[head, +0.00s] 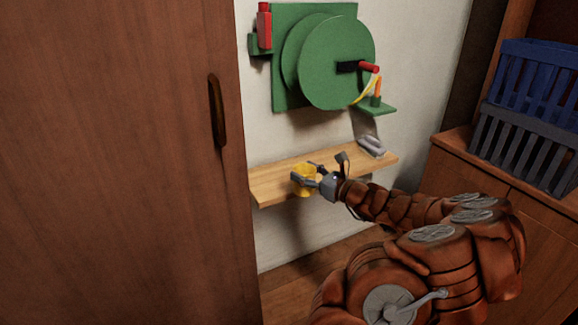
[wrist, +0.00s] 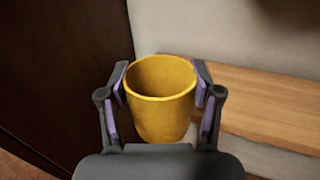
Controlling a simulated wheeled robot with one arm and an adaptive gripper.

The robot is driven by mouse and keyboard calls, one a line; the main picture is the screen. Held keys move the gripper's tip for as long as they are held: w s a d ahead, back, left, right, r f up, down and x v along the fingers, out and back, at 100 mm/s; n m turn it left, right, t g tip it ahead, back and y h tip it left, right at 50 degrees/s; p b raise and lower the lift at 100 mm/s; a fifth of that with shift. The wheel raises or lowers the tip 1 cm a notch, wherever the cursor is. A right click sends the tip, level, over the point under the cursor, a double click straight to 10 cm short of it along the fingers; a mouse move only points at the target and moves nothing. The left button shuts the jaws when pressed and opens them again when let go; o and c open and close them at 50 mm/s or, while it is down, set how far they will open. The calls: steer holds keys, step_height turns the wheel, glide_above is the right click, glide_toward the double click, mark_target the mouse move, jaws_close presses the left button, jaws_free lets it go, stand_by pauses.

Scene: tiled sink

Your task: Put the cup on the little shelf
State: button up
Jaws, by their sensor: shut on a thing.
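A yellow cup (head: 302,187) is held upright between the fingers of my gripper (head: 309,176). In the wrist view the cup (wrist: 160,105) is empty inside, and both fingers of my gripper (wrist: 162,93) press on its sides. A light wooden shelf (head: 345,163) is fixed to the white wall. In the head view the cup overlaps the shelf's left half and front edge. In the wrist view the shelf (wrist: 265,100) lies to the right of and behind the cup. Whether the cup's base touches the shelf is hidden.
A grey metallic object (head: 371,146) stands at the shelf's right end. A green wheel device (head: 325,60) hangs above. A tall brown cabinet (head: 120,150) closes off the left. Blue (head: 540,75) and grey (head: 520,145) crates sit on a cabinet at the right.

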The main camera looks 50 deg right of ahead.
steer(key=shift+w+d+f+b, duration=0.35)
steer(key=shift+w+f+b, duration=0.35)
steer(key=shift+w, duration=1.5)
steer(key=shift+w+d+f+b, duration=0.45)
steer(key=shift+w+f, duration=0.4)
steer(key=shift+w, duration=1.35)
steer(key=shift+w+d+f+b, duration=0.25)
steer(key=shift+w+f+b, duration=0.45)
steer(key=shift+w, duration=1.5)
steer(key=shift+f, duration=0.25)
steer(key=o, duration=1.1)
steer(key=shift+o, duration=0.2)
steer(key=shift+r, duration=0.15)
steer(key=shift+s+d, duration=0.1)
steer(key=shift+s, duration=0.3)
steer(key=s, duration=0.3)
steer(key=s+p, duration=0.1)
steer(key=s, duration=0.3)
steer(key=s+p, duration=0.1)
steer(key=s, duration=0.3)
steer(key=shift+s+d, duration=0.1)
steer(key=shift+d, duration=0.2)
